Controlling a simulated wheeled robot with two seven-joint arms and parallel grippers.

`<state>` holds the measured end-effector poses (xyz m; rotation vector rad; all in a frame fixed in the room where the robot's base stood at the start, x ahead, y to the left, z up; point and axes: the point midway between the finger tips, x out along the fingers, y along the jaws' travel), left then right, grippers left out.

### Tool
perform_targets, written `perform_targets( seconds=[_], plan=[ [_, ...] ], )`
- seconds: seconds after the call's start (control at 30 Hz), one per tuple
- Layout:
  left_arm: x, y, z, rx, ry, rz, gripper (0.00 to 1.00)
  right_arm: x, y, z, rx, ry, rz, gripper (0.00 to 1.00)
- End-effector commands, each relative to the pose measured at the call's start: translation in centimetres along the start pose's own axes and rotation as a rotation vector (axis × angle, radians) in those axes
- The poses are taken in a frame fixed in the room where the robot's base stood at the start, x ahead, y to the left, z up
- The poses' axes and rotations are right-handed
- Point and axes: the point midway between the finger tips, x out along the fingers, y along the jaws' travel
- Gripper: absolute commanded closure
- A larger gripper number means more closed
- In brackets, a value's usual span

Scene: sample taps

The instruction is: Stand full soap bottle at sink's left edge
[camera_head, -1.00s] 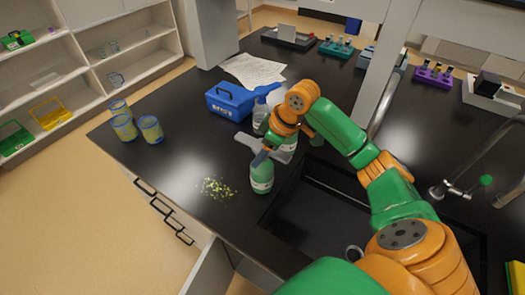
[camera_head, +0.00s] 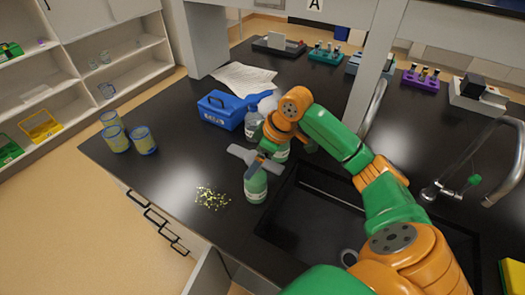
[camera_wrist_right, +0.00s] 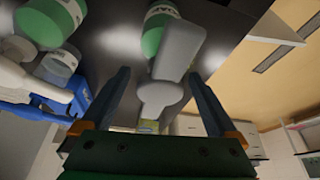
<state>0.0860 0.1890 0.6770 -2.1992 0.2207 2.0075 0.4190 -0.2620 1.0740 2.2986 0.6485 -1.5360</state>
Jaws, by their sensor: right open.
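A green soap bottle (camera_head: 256,187) with a white label and a grey pump head (camera_head: 252,157) stands upright on the black bench, just outside the left edge of the sink (camera_head: 318,213). My right gripper (camera_head: 262,157) is at the height of its pump head. In the right wrist view the gripper (camera_wrist_right: 160,100) is open, one finger on each side of the grey pump head (camera_wrist_right: 158,92), with gaps showing. The bottle's green body (camera_wrist_right: 152,40) shows beyond. A second green bottle (camera_head: 282,152) stands behind, partly hidden by my right arm. My left gripper is not in view.
A clear bottle (camera_head: 252,124) and a blue box (camera_head: 224,108) stand behind the soap bottles. Yellow-green crumbs (camera_head: 211,198) lie left of the front bottle. Several beakers (camera_head: 144,141) stand at the bench's left edge. Bench between them is clear.

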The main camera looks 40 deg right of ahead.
Motion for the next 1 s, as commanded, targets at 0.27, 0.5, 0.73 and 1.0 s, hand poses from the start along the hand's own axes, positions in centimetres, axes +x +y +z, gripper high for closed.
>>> perform_targets(
  seconds=[0.27,0.5,0.73,1.0],
  plan=[
    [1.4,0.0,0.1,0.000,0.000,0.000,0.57,-7.0,0.1,0.0,-0.001,0.004,0.006,0.05],
    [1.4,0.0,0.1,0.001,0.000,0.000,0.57,-10.5,0.0,0.0,0.000,0.000,0.002,0.05],
    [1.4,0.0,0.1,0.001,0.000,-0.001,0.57,-10.7,0.0,0.1,0.000,-0.001,0.001,0.05],
    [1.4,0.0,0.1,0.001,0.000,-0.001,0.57,-10.6,0.0,0.0,0.000,-0.001,0.000,0.05]
  ],
)
